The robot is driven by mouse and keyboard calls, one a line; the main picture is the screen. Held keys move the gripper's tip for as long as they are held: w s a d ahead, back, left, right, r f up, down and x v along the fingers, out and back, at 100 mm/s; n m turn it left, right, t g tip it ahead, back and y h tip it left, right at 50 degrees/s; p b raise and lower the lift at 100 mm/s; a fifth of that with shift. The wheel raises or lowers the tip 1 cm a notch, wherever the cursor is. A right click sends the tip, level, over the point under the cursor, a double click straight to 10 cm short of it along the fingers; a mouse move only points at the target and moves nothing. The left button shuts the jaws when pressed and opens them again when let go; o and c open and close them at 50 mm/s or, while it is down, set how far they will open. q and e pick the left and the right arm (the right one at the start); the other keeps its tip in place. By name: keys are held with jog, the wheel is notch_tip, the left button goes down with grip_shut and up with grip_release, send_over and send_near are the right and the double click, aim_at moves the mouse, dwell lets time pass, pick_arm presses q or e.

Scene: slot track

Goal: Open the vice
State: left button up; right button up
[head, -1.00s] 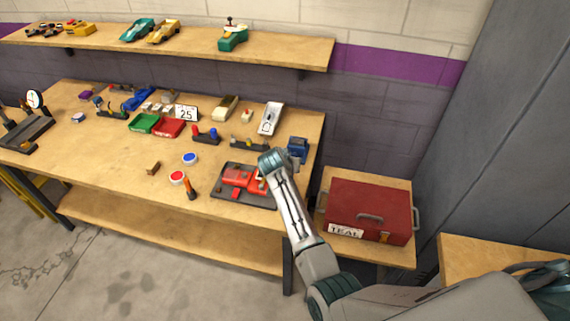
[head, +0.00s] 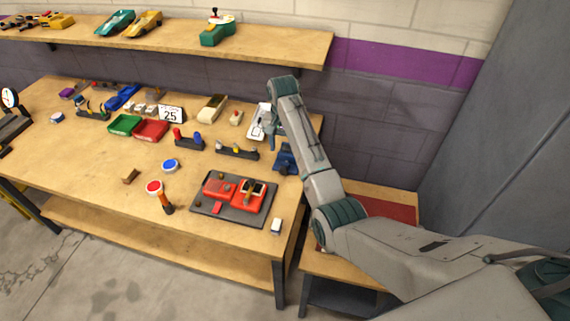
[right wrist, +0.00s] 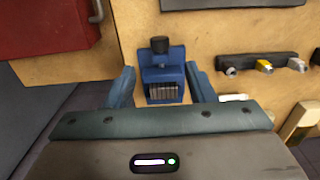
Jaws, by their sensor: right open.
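The blue vice (head: 287,157) sits at the right edge of the workbench, partly hidden by my right arm in the head view. In the right wrist view the vice (right wrist: 162,62) is straight ahead, with a black knob on top and a grey ridged face. I cannot tell how far its jaws are apart. My right gripper (head: 272,122) is bent downward near the vice in the head view. In the right wrist view my right gripper (right wrist: 161,82) is open, one finger on either side of the vice, with no clear contact. My left gripper is not in view.
A rack of small tools (head: 237,152) and a white tray (head: 258,122) stand nearby.

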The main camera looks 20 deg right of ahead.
jog(key=p, duration=0.1)
send_over(283, 168)
notch_tip(283, 168, down, 4)
jog(key=shift+f, duration=0.25)
notch_tip(283, 168, down, 3)
jog(key=shift+w+d+f+p, duration=0.1)
jog(key=shift+d+p, duration=0.05)
jog(key=shift+p, duration=0.3)
notch_tip(283, 168, down, 2)
jog(key=shift+f, duration=0.2)
jog(key=shift+c, duration=1)
jog(key=c, duration=0.8)
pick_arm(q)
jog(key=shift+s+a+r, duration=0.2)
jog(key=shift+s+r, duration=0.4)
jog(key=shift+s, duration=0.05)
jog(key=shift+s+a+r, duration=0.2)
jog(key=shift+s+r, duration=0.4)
pick_arm(e)
jog(key=shift+o, duration=0.2)
